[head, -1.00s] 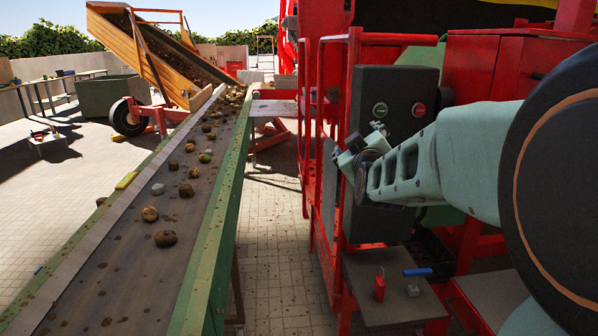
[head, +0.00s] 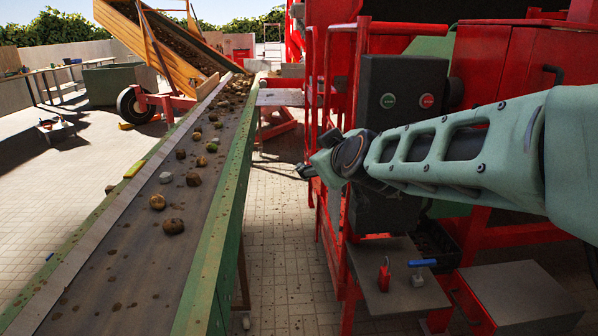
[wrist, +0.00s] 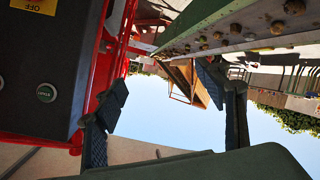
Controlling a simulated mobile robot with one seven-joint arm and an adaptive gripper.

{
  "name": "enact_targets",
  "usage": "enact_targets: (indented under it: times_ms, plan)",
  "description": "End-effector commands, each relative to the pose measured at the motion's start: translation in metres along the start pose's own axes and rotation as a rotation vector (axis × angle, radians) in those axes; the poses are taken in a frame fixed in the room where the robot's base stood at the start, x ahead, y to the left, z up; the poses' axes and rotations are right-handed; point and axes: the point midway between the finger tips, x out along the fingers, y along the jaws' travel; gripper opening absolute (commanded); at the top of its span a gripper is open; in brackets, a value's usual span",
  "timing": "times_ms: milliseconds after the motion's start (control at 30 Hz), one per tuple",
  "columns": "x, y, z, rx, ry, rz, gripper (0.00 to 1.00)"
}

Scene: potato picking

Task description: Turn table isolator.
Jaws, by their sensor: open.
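A small grey shelf (head: 385,310) sits low on the red machine in the head view. On it stand a red upright piece (head: 384,277) like a switch or key and, to its right, a grey fitting with a blue handle (head: 422,263). I cannot tell for sure which is the isolator. My gripper (head: 308,170) is open and empty, up and left of the shelf, beside the dark control box (head: 375,75). In the wrist view my open gripper (wrist: 162,85) has sky between its fingers. The shelf pieces are not recognisable there.
The control box carries a green button (head: 388,101) and a red button (head: 427,101). A yellow OFF label (wrist: 35,5) shows in the wrist view. Red rails (head: 318,130) stand close to my gripper. The potato conveyor (head: 130,240) runs at left.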

Motion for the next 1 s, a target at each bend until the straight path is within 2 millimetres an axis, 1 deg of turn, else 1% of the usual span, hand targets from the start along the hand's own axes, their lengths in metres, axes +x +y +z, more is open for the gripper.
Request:
enact_targets:
  times_ms: [33,200,600,667,767,833,867,933,967,1000]
  plan:
    - [-0.003,-0.004,0.007,0.019,-0.007,-0.013,0.65]
    - [-0.011,-0.013,0.016,0.058,-0.025,-0.049,0.65]
    - [-0.014,-0.016,0.018,0.069,-0.031,-0.061,0.65]
    - [-0.017,-0.017,0.018,0.077,-0.035,-0.067,0.65]
    - [-0.036,-0.019,0.018,0.124,-0.061,-0.104,0.65]
    - [-0.060,-0.024,0.021,0.184,-0.103,-0.149,0.65]
    - [-0.073,-0.027,0.023,0.214,-0.127,-0.169,0.65]
    - [-0.107,-0.036,0.032,0.284,-0.204,-0.211,0.65]
    - [-0.123,-0.040,0.038,0.314,-0.243,-0.224,0.65]
    - [-0.143,-0.045,0.046,0.351,-0.297,-0.234,0.65]
